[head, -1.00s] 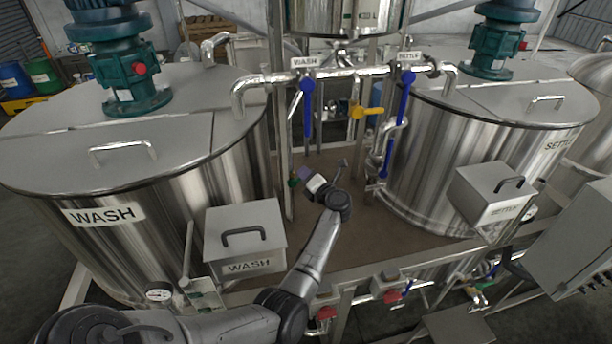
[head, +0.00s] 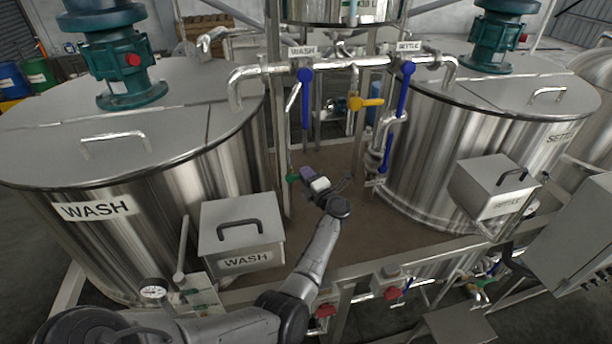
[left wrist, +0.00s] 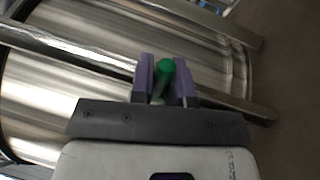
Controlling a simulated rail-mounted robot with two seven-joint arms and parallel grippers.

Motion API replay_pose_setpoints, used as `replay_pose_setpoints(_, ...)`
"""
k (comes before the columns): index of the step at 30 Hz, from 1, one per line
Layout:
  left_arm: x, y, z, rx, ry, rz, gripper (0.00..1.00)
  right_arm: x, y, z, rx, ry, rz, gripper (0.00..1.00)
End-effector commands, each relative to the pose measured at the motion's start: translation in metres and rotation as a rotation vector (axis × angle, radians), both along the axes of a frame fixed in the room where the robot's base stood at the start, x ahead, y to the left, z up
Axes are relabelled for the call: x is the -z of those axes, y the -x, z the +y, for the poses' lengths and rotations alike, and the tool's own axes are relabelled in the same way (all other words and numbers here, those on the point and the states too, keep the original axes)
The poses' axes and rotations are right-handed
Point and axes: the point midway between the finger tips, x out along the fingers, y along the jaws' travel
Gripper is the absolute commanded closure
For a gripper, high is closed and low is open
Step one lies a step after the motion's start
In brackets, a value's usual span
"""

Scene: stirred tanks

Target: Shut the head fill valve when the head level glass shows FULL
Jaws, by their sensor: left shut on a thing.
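The head tank (head: 312,10) is at the top centre, cut off by the frame. A pale upright strip (head: 352,14) on its front looks like the level glass; its FULL mark cannot be read. A small green valve handle (head: 292,178) sits by the upright post beside the WASH tank; I take it for the head fill valve. My left gripper (head: 304,173) reaches it from the right. In the left wrist view the purple fingers (left wrist: 165,85) are shut around the green knob (left wrist: 166,67). My right gripper is not in view.
The WASH tank (head: 170,210) stands left and the SETTLE tank (head: 440,160) right. Blue levers (head: 305,95) and a yellow handle (head: 365,103) hang from pipework behind my gripper. The WASH box (head: 240,240) is near my forearm. The brown deck between the tanks is clear.

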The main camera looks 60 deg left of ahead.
Motion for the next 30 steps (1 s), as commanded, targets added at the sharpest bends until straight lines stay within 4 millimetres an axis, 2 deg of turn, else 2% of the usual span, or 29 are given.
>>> replay_pose_setpoints(20, 0.0042, -0.0003, -0.0004, 0.002, -0.024, 0.071, 1.00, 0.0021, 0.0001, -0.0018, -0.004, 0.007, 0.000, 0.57)
replay_pose_setpoints(21, 0.0042, -0.0003, -0.0004, 0.002, -0.024, 0.071, 0.82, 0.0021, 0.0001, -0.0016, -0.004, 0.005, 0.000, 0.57)
replay_pose_setpoints(28, 0.0041, -0.0002, -0.0003, 0.001, -0.023, 0.068, 0.59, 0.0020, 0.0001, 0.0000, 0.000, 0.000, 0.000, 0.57)
replay_pose_setpoints(30, 0.0040, -0.0002, -0.0002, 0.001, -0.023, 0.068, 0.58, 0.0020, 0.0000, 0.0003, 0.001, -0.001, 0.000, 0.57)
